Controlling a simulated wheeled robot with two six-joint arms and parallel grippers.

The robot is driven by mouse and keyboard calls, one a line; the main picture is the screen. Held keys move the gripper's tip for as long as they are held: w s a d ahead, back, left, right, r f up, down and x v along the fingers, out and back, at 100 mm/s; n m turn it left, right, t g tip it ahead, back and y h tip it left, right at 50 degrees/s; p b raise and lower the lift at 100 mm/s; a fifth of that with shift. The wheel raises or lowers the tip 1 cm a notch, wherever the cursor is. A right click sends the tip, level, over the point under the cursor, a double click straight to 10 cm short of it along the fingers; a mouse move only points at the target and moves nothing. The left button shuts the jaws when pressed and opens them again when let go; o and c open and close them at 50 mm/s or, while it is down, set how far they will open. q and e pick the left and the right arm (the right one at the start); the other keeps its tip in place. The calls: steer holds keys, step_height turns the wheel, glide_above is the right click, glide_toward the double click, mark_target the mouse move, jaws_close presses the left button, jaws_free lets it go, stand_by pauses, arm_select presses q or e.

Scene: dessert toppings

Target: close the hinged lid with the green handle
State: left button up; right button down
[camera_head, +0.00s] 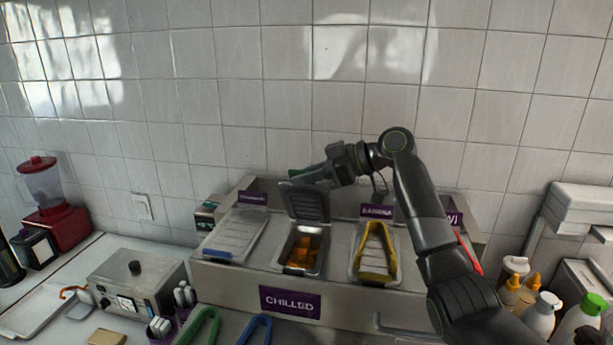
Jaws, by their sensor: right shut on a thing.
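The hinged lid (306,205) is grey and stands raised, nearly upright, at the back of an open compartment (284,247) of the steel topping station. Orange-brown pieces (303,249) lie in that compartment. A bit of the green handle (309,170) shows at the lid's top edge. My right gripper (306,179) reaches in from the right and is shut on the handle; its fingers hide most of it. My left gripper is not in view.
A closed clear lid (235,235) lies left of the open compartment. Yellow tongs (375,252) lie over the compartment to the right. A purple "CHILLED" sign (290,302) is on the station's front. Green tongs (202,325) and blue tongs (254,329) lie before it. Bottles (541,312) stand at right.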

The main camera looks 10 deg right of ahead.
mark_target(302, 200)
steer(key=shift+s+a+f+b, duration=0.1)
steer(key=shift+s+f+b, duration=0.2)
steer(key=shift+b, duration=0.4)
steer(key=shift+n+t, duration=0.6)
steer(key=shift+n, duration=0.3)
steer(key=shift+s+a+f+b, duration=0.4)
steer(key=shift+s+f+b, duration=0.85)
steer(key=shift+b, duration=0.55)
steer(key=shift+s+a+f+b, duration=0.35)
steer(key=shift+s+f+b, duration=0.9)
steer(key=shift+b, duration=0.55)
steer(key=shift+s+a+f+b, duration=0.4)
steer(key=shift+s+f+b, duration=0.85)
steer(key=shift+b, duration=0.55)
steer(key=shift+w+f, duration=0.1)
steer(key=shift+w, duration=0.05)
steer(key=c, duration=1.4)
jaws_free()
